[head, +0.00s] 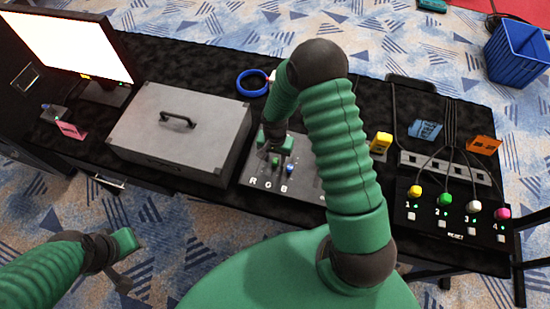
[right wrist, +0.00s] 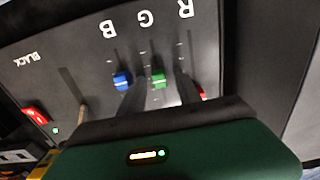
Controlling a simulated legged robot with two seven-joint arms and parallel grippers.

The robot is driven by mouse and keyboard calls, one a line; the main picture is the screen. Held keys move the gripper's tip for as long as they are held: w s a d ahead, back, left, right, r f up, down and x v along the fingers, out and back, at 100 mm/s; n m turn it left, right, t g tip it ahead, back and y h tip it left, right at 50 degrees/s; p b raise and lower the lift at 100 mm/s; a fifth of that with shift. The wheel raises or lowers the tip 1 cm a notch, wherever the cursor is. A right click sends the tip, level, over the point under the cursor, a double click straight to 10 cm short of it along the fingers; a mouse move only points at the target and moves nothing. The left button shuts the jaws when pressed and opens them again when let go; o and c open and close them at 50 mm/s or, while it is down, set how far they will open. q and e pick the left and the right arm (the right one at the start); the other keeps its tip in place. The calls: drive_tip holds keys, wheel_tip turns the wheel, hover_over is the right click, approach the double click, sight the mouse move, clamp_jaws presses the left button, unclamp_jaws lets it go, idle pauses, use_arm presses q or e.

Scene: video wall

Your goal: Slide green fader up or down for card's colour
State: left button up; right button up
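The green fader (head: 275,161) is on the grey fader panel (head: 258,174), above the printed letters R, G, B. In the right wrist view the green fader knob (right wrist: 158,80) stands between the two fingers of my right gripper (right wrist: 160,90). The fingers are apart, with no clear contact on the knob. In the head view my right gripper (head: 275,150) is low over the panel, its fingers mostly hidden. The blue fader (right wrist: 122,80) is just outside one finger. A bit of the red fader (right wrist: 201,92) shows beyond the other. My left gripper (head: 123,278) hangs away from the table.
A button box (head: 455,222) is at right. A red button (right wrist: 36,115) is near "BLACK".

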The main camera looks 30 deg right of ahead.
drive_tip(key=shift+f, duration=0.35)
drive_tip(key=shift+c, duration=0.3)
clamp_jaws()
drive_tip(key=shift+r, duration=0.1)
idle(0.8)
